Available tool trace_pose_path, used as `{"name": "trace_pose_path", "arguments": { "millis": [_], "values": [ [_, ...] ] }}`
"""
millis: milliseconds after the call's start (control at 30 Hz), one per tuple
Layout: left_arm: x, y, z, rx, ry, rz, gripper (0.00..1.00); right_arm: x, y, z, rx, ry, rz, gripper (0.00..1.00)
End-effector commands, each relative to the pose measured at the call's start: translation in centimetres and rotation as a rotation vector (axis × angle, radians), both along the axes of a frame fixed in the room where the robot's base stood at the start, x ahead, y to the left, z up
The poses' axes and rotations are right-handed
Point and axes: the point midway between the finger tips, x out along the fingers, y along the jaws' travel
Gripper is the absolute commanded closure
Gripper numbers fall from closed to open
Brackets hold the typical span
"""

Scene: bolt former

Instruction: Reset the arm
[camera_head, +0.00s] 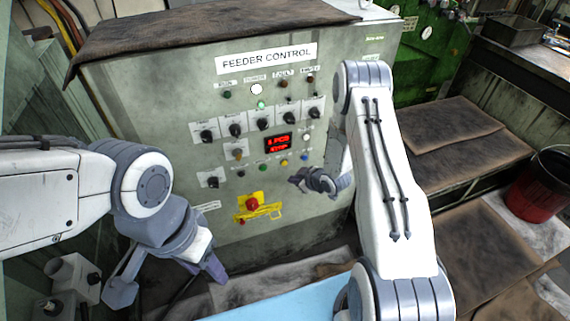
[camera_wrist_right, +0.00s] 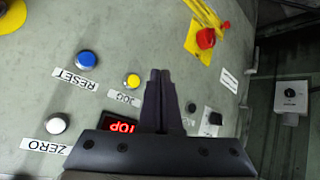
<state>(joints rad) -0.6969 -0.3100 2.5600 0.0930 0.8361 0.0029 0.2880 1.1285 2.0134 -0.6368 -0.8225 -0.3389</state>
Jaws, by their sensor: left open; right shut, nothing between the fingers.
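My right gripper (camera_head: 302,181) is in front of the lower right of the feeder control cabinet (camera_head: 130,118). In the right wrist view its two dark fingers (camera_wrist_right: 160,76) are pressed together with nothing between them. They point at the panel near the yellow JOG button (camera_wrist_right: 133,81); contact cannot be told. The blue RESET button (camera_wrist_right: 86,61) and white ZERO button (camera_wrist_right: 57,123) are beside them. My left gripper (camera_head: 172,277) hangs open and empty at lower left, apart from the cabinet.
A red emergency stop (camera_head: 252,203) sits on a yellow plate below the red display (camera_head: 278,142). A white lamp (camera_head: 257,89) is lit. A light blue surface (camera_head: 285,302) lies in front. Brown-covered benches (camera_head: 455,128) and a red bucket (camera_head: 540,186) stand at right.

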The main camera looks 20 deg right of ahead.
Motion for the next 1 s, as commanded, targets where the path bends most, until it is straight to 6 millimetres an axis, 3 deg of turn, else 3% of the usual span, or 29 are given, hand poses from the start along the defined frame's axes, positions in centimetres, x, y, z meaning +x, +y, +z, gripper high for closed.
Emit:
{"name": "trace_pose_path", "arguments": {
  "millis": [500,633,833,1000],
  "values": [
    [0.0,0.0,0.0,0.0,0.0,0.0,0.5,-0.2,0.0,0.0,-0.001,0.0,0.001,1.0],
    [0.0,0.0,-0.1,0.0,0.0,0.0,0.5,0.0,0.7,0.9,-0.015,0.014,0.006,1.0],
    [0.0,0.0,-0.8,0.0,0.0,-0.001,0.5,0.0,4.9,6.3,-0.095,0.12,0.003,1.0],
    [0.0,0.0,-1.5,0.0,0.0,-0.001,0.5,-3.8,10.1,12.2,-0.148,0.25,-0.027,1.0]
  ]
}}
